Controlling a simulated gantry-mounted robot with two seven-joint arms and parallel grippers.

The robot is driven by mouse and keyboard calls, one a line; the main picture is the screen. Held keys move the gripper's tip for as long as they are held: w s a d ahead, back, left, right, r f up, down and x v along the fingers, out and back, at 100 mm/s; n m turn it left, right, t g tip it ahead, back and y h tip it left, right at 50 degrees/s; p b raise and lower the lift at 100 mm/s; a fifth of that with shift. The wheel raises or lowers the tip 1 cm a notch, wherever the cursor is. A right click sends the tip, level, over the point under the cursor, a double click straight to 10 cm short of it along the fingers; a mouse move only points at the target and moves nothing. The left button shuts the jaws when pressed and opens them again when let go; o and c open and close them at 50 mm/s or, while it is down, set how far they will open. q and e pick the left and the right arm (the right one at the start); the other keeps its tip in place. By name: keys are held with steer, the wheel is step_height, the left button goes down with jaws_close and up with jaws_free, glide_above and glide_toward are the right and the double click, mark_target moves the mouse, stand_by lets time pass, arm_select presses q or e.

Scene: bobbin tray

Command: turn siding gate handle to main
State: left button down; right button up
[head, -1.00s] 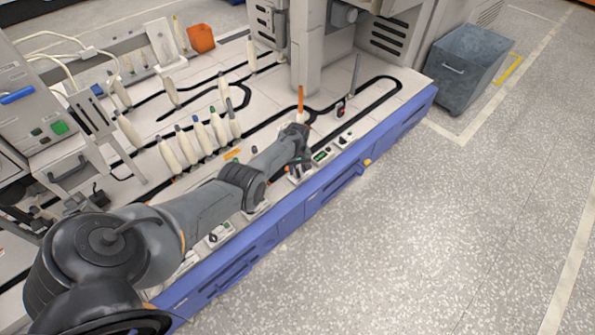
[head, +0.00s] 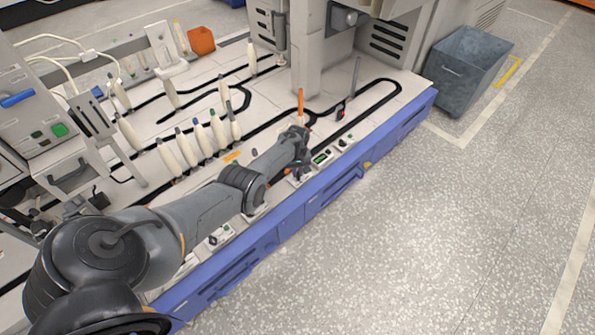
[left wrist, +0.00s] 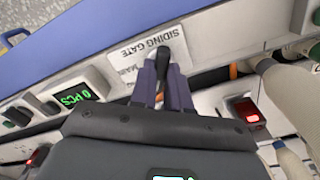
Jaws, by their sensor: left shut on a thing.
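My left gripper (left wrist: 162,88) is over the front edge of the bobbin machine. In the left wrist view its two fingers are closed around the black siding gate handle (left wrist: 162,60). The white label (left wrist: 140,52) beside the handle reads "SIDING GATE", with "MAIN" below it; the rest of the label is hidden by the fingers. In the head view the left gripper (head: 299,166) is small and dark, and the handle is hidden by it. My right gripper is in neither view.
A green counter display (left wrist: 76,96) reading "0 PCS" and a red-lit switch box (left wrist: 244,110) flank the gripper. Several pale bobbins (head: 190,146) stand along the black track. An orange rod (head: 301,101) rises behind the wrist. A grey bin (head: 466,75) stands on open floor at right.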

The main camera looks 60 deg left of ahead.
mark_target(298, 173)
arm_select(q)
steer(key=m, duration=1.1)
steer(key=shift+w+d, duration=0.15)
steer(key=shift+m, duration=0.4)
steer(key=c, duration=1.1)
jaws_free()
steer(key=shift+r, duration=0.15)
step_height(298, 173, up, 11)
steer(key=p, duration=0.9)
steer(key=shift+f+p, duration=0.2)
steer(key=shift+p, duration=0.15)
